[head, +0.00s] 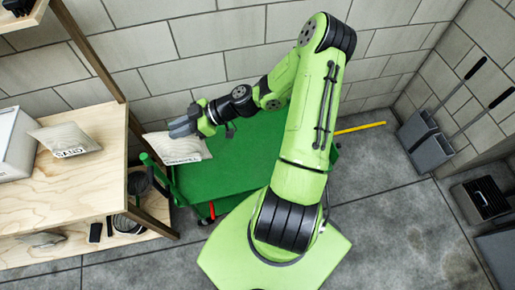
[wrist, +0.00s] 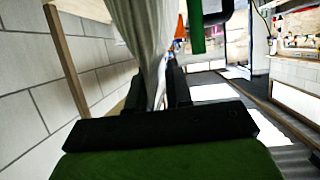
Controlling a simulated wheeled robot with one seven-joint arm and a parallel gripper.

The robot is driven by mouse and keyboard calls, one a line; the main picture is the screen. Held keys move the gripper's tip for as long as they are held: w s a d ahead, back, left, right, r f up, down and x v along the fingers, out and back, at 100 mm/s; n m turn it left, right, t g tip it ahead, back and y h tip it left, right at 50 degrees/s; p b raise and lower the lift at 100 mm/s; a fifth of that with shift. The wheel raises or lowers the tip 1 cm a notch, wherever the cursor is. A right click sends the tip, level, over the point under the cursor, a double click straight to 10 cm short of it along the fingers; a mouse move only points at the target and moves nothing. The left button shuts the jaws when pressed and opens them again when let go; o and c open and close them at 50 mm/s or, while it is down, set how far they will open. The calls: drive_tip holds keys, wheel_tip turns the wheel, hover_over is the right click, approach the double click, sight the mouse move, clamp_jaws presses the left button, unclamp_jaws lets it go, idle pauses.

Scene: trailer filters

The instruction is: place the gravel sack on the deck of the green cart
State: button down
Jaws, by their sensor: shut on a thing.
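The pale gravel sack (head: 178,149) is at the left end of the green cart, over or against the edge of its deck (head: 240,165). Its dark print is too small to read surely. My gripper (head: 184,127) is shut on the sack's upper edge. In the wrist view the sack (wrist: 143,35) hangs as a pale sheet pinched between the dark fingers (wrist: 158,90). I cannot tell whether the sack's underside touches the deck. My arm covers the deck's right part.
A wooden shelf (head: 75,190) stands left of the cart, with a sack marked SAND (head: 65,140) and a white box (head: 14,145). The cart's green handle (head: 155,170) rises between shelf and deck. Dustpans (head: 430,145) stand by the right wall. The deck's middle looks bare.

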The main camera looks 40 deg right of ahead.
drive_tip(key=shift+w+d+f+t, duration=0.15)
drive_tip(key=shift+d+t, duration=0.15)
drive_tip(key=shift+d, duration=0.15)
drive_tip(key=shift+w+d+f+m+t+h+b, duration=0.4)
drive_tip(key=shift+w+d+f+m+t+b, duration=0.15)
drive_tip(key=shift+d+f, duration=0.2)
drive_tip(key=d+f+m+t+h+b, duration=0.1)
drive_tip(key=d+f+m+h+b, duration=0.15)
drive_tip(key=d, duration=0.35)
drive_tip(key=w+d+f+m+t+h+b, duration=0.1)
drive_tip(key=d+f+m+t+h+b, duration=0.1)
drive_tip(key=d+f+m+h, duration=0.3)
drive_tip(key=d+f+t+h+b, duration=0.1)
drive_tip(key=d+f+b, duration=0.1)
drive_tip(key=d, duration=0.5)
drive_tip(key=s+d+f+m+g+h+b, duration=0.1)
drive_tip(key=s+d+f+m+h+b, duration=0.15)
drive_tip(key=d, duration=0.45)
drive_tip(key=s+d+f+m+h+b, duration=0.1)
drive_tip(key=s+d+m+h+b, duration=0.15)
drive_tip(key=d, duration=0.35)
drive_tip(key=s+d+f+m+g+h+b, duration=0.1)
drive_tip(key=s+d+f+m+h+b, duration=0.2)
drive_tip(key=d, duration=0.4)
wheel_tip(320, 180, down, 9)
drive_tip(key=b, duration=0.1)
drive_tip(key=shift+w+h+b, duration=0.25)
drive_tip(key=shift+h+b, duration=0.05)
drive_tip(key=shift+h, duration=0.05)
drive_tip(key=shift+f, duration=0.1)
